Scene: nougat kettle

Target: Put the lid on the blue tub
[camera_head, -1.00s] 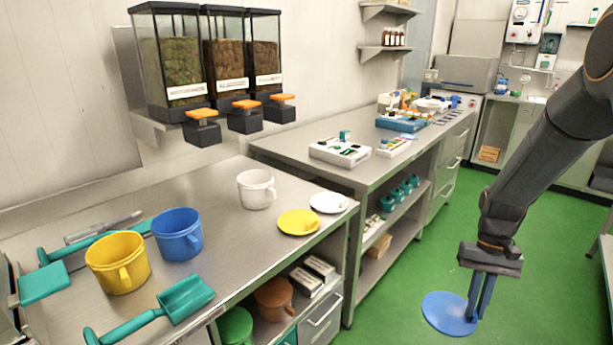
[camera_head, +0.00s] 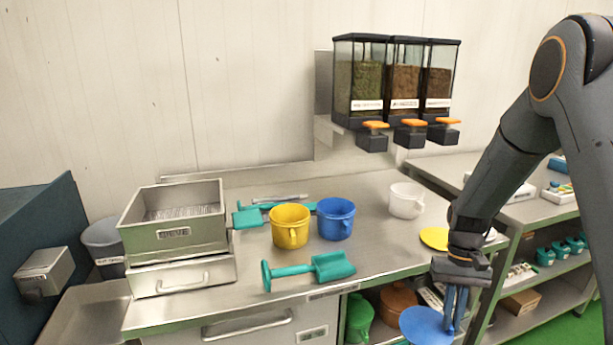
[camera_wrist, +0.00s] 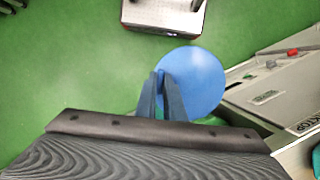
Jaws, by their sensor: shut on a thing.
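The blue tub (camera_head: 335,219) stands upright and open on the steel counter, just right of a yellow tub (camera_head: 290,226). My gripper (camera_head: 453,318) is shut on the blue lid (camera_head: 424,327), a round flat disc, in front of the counter's front edge and below its top. In the wrist view the blue lid (camera_wrist: 195,82) is between the fingertips (camera_wrist: 163,80), mostly to their right, with green floor below it. The tub is not seen in the wrist view.
A white tub (camera_head: 406,200) and a yellow lid (camera_head: 435,238) lie to the right on the counter. A teal scoop (camera_head: 325,268) lies in front of the blue tub. Dispensers (camera_head: 395,85) hang on the wall behind. A steel box (camera_head: 172,220) stands at left.

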